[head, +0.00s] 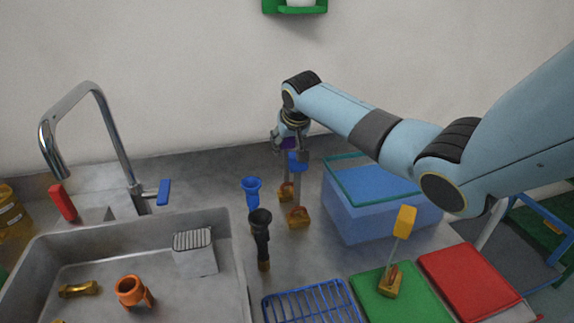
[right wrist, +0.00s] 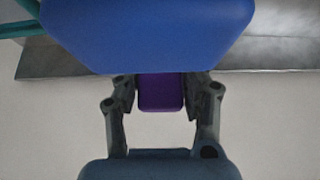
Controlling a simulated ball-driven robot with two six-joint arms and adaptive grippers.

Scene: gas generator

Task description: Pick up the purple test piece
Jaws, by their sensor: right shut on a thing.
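The purple test piece (head: 289,143) is at the back of the counter, its top between the fingers of my right gripper (head: 290,145). In the right wrist view the purple block (right wrist: 160,92) sits between both fingers (right wrist: 162,95), which are shut on it. In the head view, a brass-coloured foot (head: 286,191) shows below it, on or close to the counter; I cannot tell which. A blue-topped piece (head: 297,161) stands just in front, partly hiding the gripper, and looms large and blue in the wrist view (right wrist: 150,35). My left gripper is not in view.
A blue bin (head: 375,220) stands to the right of the gripper. Blue and black funnel-topped items (head: 261,240) stand to the left. A yellow-topped piece (head: 405,222) stands on a green mat (head: 420,303), beside a red mat (head: 470,283). A sink (head: 235,270) is at left.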

